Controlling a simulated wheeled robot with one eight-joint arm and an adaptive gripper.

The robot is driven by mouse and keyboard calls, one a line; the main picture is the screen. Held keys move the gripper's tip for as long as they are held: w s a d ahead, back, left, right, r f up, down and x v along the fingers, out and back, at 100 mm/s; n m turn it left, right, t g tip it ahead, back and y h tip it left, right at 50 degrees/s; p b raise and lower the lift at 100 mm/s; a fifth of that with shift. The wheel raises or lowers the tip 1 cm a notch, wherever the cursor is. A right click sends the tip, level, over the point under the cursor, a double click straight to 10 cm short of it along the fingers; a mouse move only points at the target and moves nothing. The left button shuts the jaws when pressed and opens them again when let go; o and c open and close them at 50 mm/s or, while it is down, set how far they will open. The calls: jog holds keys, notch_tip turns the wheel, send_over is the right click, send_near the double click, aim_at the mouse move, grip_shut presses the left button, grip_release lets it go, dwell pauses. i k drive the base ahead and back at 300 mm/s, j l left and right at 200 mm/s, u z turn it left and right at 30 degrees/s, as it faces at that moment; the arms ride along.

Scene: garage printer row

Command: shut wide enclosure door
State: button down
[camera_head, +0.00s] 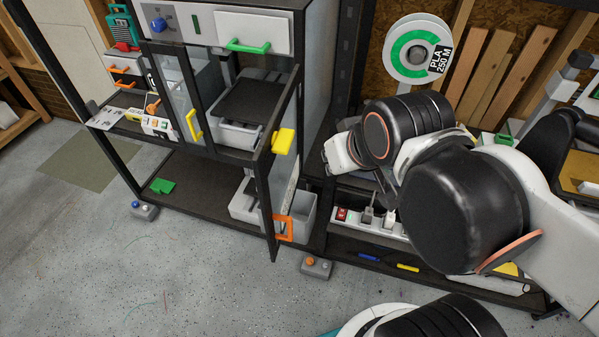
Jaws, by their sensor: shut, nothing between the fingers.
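The wide enclosure (243,154) stands in the dark rack at centre left, with a dark printer plate visible inside. Its dark-framed clear door (266,195) stands open, swung out toward me on the right side of the opening. A yellow block (284,141) and an orange handle (284,229) show along the door; I cannot tell whether both are fixed to it. My gripper (387,191) is right of the door and apart from it, largely hidden by my own wrist. Its fingers are shut and empty.
A glass door with a yellow handle (193,126) stands left of the opening. A grey bin (302,215) sits behind the open door. A power strip (367,219) lies to the right. A grey button box (316,267) is on the floor.

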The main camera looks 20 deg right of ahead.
aim_at(277, 176)
jog(key=k+j+u, duration=0.2)
jog(key=k+j+z, duration=0.25)
jog(key=k+j, duration=0.15)
jog(key=k, duration=0.15)
